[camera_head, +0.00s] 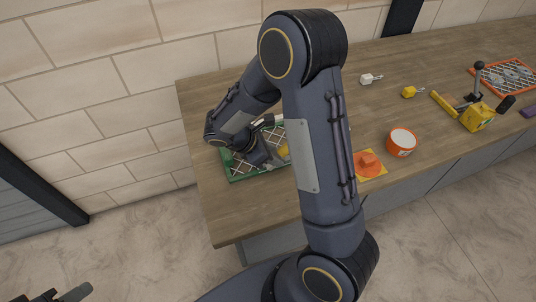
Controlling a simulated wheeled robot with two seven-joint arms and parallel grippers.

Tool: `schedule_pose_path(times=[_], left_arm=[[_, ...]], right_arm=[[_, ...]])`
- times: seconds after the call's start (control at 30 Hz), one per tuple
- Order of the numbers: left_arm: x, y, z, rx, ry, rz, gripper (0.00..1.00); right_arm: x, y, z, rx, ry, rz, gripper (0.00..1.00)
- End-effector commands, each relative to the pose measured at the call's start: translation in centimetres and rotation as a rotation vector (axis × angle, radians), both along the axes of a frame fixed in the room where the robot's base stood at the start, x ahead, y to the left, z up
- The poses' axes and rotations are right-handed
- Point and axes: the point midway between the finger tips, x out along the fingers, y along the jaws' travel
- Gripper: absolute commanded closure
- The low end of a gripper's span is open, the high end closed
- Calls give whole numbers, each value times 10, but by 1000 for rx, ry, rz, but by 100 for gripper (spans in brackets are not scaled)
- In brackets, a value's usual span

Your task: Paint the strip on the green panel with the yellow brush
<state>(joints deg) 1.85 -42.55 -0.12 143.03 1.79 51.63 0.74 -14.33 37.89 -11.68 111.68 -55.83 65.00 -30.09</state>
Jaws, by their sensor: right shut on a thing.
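The green panel (236,177) lies at the left end of the counter, a green frame around a chain-link mesh. My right arm crosses the middle of the view and hides the panel's right part. My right gripper (274,160) is low over the panel and shut on a yellow piece (283,151), seemingly the yellow brush, mostly hidden. I cannot tell whether it touches the mesh, and the strip cannot be made out. My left gripper (62,295) shows only in part at the bottom left, away from the counter; its opening is unclear.
An orange-rimmed tub (401,142) and an orange object on a yellow-orange square (369,164) stand right of my arm. Small white (370,79) and yellow (409,92) pieces lie behind. A yellow box (478,117) and an orange-framed mesh panel (508,75) are far right.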

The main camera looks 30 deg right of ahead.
Motion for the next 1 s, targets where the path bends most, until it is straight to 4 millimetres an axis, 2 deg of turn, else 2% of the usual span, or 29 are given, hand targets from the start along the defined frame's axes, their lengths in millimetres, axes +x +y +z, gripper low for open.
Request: schedule_pose_path(times=[1.0], left_arm=[[0, 0, -1, 0, 0, 0, 64]], right_arm=[[-12, -44, 0, 0, 4, -2, 84]])
